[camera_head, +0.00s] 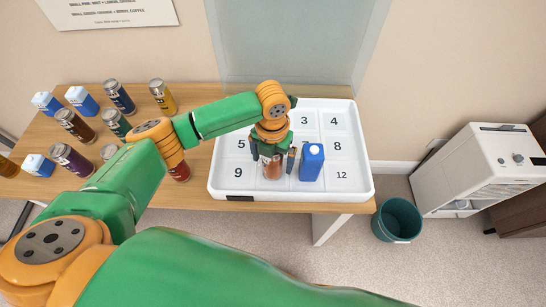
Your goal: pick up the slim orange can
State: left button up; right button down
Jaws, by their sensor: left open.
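My left gripper (274,153) points down over the white numbered tray (222,190), its jaws open. A slim orange-brown can (272,170) stands in the tray right below and partly between its fingers. The gripper hides the can's top, and I cannot tell whether a finger touches it. Its shade is hard to judge. Another can, yellow-orange (163,98), stands at the back of the wooden table, and an orange-yellow one (7,167) is cut off at the left edge. My right gripper is not in view.
A blue carton (311,166) stands in the tray close right of the gripper. Several cans and blue-and-white cartons (82,102) stand on the table (205,95) at left. A red can (180,172) is partly behind my arm. A bin (398,220) stands on the floor at right.

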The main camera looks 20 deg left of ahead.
pick_arm(q)
jog(key=shift+w+f, duration=0.1)
jog(key=shift+f, duration=0.35)
grip_shut()
